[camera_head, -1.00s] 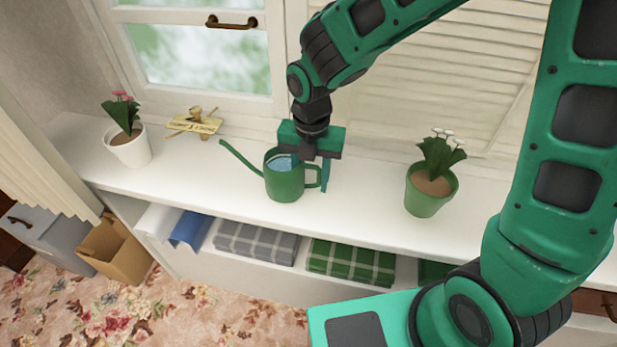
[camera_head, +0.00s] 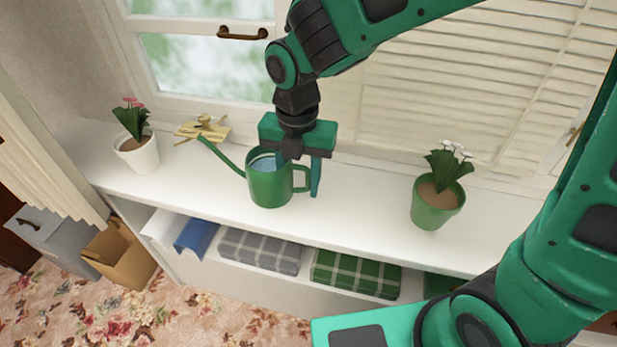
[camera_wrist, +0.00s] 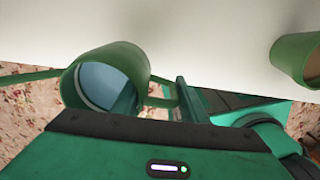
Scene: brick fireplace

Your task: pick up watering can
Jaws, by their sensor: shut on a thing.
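The green watering can (camera_head: 270,188) is upright over the white shelf top, its long spout pointing left and its handle on the right. Pale blue shows inside its mouth. My gripper (camera_head: 303,172) reaches down from above and is shut on the can at its right side. One finger goes into the mouth and the other is outside, to the right of the handle. The wrist view also shows the can (camera_wrist: 137,60) and my gripper (camera_wrist: 155,104) on it. Whether the can's base touches the shelf is hard to tell.
A white pot (camera_head: 138,155) with pink flowers and a small yellow object (camera_head: 203,130) stand to the left. A green pot (camera_head: 437,207) with white flowers stands to the right, with clear shelf between. Folded cloths (camera_head: 260,252) lie on the lower shelf; the window is behind.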

